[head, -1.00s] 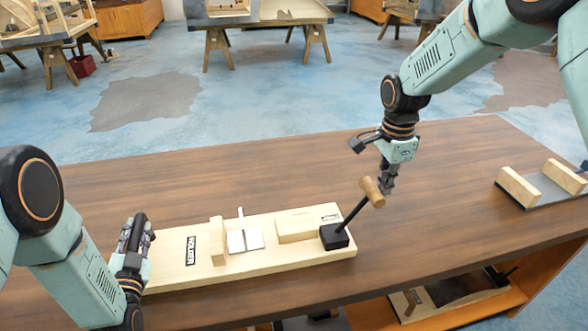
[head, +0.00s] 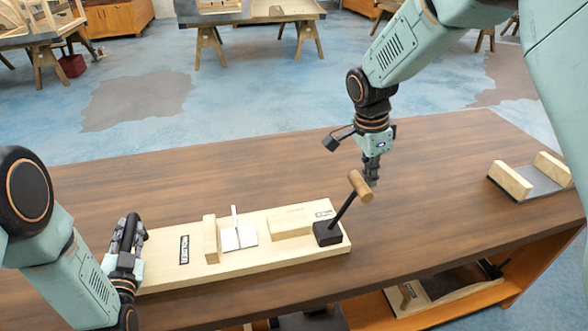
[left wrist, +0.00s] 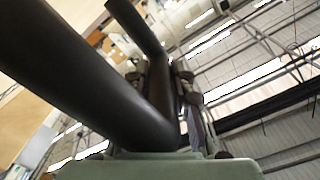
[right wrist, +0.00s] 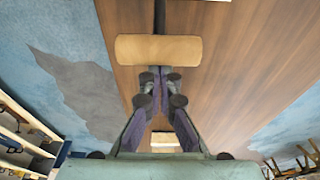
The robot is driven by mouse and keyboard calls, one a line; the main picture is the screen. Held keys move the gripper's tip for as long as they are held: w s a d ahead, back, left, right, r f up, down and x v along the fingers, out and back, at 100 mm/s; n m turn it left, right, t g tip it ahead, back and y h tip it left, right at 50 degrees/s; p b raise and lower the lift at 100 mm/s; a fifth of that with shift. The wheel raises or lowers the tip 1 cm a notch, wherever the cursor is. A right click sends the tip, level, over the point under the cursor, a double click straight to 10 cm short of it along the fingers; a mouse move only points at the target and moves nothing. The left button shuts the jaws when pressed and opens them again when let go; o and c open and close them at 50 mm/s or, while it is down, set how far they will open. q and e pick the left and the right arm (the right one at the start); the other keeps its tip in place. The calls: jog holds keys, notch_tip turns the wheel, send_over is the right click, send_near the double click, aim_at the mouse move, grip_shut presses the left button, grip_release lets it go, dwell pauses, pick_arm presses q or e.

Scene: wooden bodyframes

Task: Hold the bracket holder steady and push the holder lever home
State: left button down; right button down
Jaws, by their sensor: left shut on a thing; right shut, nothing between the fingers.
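The bracket holder (head: 165,270) is a pale wooden board lying on the brown table, with two wooden blocks and a white metal bracket (head: 239,238) between them. My left gripper (head: 130,240) is shut on the black handle at its left end; the dark bar (left wrist: 90,75) fills the left wrist view. The holder lever (head: 343,208) is a black rod rising from a black base at the right end, tilted right, with a wooden grip (head: 360,186). My right gripper (head: 371,178) is shut and empty, its fingertips against or very close to the right side of the grip (right wrist: 158,50).
A grey plate with two wooden rails (head: 541,180) sits at the table's right end. A lower shelf (head: 450,300) holds another wooden board. The table (head: 440,160) is clear behind the holder and between it and the grey plate.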

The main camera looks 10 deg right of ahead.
jog(key=shift+h, duration=0.8)
jog(key=a, duration=0.1)
jog(key=a+r, duration=0.1)
jog(key=a, duration=0.1)
jog(key=a+r, duration=0.1)
jog(key=a, duration=1)
jog(key=shift+f, duration=0.2)
